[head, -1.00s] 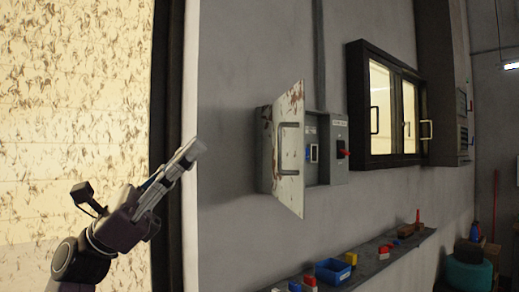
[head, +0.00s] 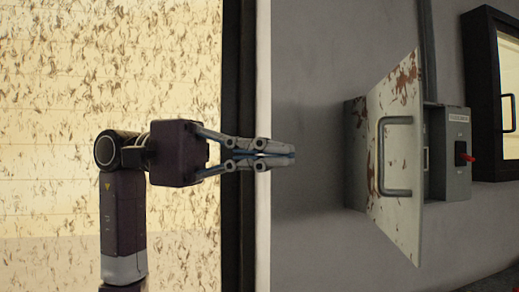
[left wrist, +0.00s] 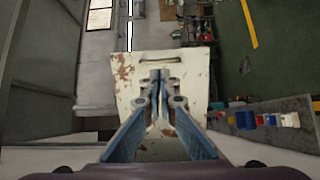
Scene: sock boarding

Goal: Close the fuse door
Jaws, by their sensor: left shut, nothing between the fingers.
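The fuse door (head: 399,160) is a pale, rust-chipped panel with a grey bar handle (head: 384,157). It stands open, swung out from the grey fuse box (head: 356,150) on the wall. My left gripper (head: 291,155) is shut and empty, level with the door and to its left, with a clear gap between in the head view. In the left wrist view the door (left wrist: 125,85) lies ahead of the fingers, which cover part of it; its handle slot (left wrist: 170,60) shows above the fingertips. My right gripper is in neither view.
A grey switch box with a red lever (head: 463,153) sits right of the door. A dark-framed window (head: 482,100) is farther right. In the left wrist view a shelf (left wrist: 285,135) holds small coloured items. Bare wall lies between gripper and box.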

